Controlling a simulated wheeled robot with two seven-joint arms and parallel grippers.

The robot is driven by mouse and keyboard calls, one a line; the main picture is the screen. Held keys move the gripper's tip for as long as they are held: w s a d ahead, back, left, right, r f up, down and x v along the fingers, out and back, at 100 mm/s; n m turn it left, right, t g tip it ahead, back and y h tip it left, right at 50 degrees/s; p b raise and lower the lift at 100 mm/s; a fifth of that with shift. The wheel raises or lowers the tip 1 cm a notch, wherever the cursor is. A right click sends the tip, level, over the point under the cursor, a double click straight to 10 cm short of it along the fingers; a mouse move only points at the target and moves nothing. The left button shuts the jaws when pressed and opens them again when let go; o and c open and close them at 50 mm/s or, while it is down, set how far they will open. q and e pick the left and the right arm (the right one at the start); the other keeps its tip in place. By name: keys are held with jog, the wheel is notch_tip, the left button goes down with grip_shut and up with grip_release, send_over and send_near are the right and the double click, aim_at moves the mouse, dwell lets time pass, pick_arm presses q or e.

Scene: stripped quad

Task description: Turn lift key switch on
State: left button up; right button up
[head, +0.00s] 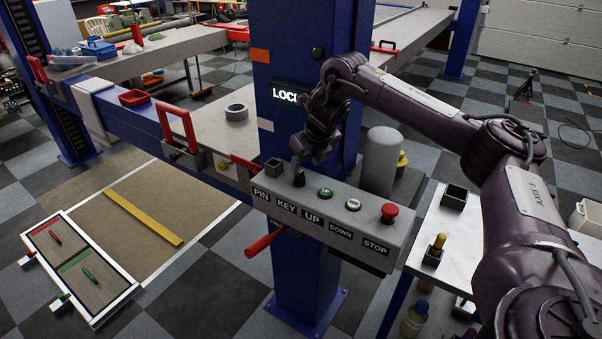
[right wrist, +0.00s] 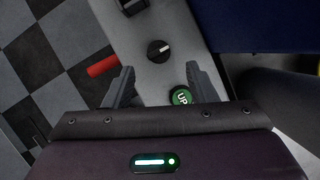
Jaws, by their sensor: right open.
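The lift control box (head: 330,214) is on the blue post, with PIN, KEY, UP, DOWN and STOP labels. The key switch (head: 299,179) is a small black knob above the KEY label. In the right wrist view the key switch (right wrist: 158,51) is round, with a pale mark slanting to the upper right. My right gripper (head: 299,165) is just above it in the head view. In the right wrist view my right gripper (right wrist: 162,82) is open and empty, its fingertips apart and short of the knob in the picture. My left gripper is not in view.
The green UP button (right wrist: 182,96) sits close to one finger. The white DOWN button (head: 353,203) and red STOP button (head: 389,212) are farther right. A red handle (head: 266,241) sticks out below the box. A lit display (head: 284,95) is partly hidden by my arm.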

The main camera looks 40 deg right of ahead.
aim_at(301, 174)
jog(key=p+x, duration=0.1)
jog(key=x, duration=0.4)
jog(key=shift+w+f, duration=0.25)
jog(key=shift+f, duration=0.3)
jog(key=shift+c, duration=0.4)
jog(key=c, duration=0.9)
jog(key=shift+o, duration=0.2)
